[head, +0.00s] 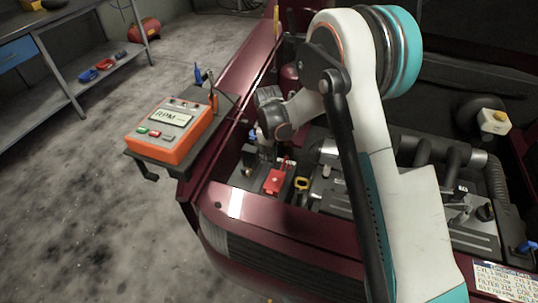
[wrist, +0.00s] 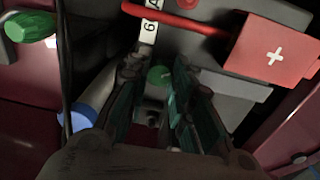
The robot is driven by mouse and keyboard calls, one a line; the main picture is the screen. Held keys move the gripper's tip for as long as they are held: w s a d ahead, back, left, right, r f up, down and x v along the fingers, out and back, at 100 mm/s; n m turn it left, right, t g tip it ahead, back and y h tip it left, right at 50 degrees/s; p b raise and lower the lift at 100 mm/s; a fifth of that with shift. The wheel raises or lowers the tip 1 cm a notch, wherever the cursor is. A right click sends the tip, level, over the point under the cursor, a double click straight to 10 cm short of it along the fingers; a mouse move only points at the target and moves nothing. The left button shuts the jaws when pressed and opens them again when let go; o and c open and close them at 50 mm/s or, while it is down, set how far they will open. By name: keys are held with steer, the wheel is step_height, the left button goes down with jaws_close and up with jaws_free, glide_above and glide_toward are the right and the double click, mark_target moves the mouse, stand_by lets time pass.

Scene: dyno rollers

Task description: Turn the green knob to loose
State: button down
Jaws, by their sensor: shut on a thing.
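My gripper (head: 265,150) reaches down over the car battery at the front left corner of the engine bay. In the wrist view my gripper (wrist: 157,80) has its two dark fingers on either side of a small round green knob (wrist: 158,75), shut on it. Only a part of the knob's top shows; the fingers hide its sides. A second green rounded piece (wrist: 30,27) shows at the upper left of the wrist view, apart from the fingers. In the head view the knob is hidden behind my gripper.
A red cap with a white cross (wrist: 275,50) and a red cable (wrist: 175,18) are close by on the battery; the red cap also shows in the head view (head: 275,181). A blue cylinder (wrist: 82,120) is left of the fingers. An orange RPM meter (head: 170,131) stands left.

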steer(key=shift+m, duration=0.3)
stand_by(0.4)
steer(key=c, duration=1.4)
jaws_free()
steer(key=shift+o, duration=0.2)
step_height(320, 180, up, 12)
steer(key=shift+s, duration=0.2)
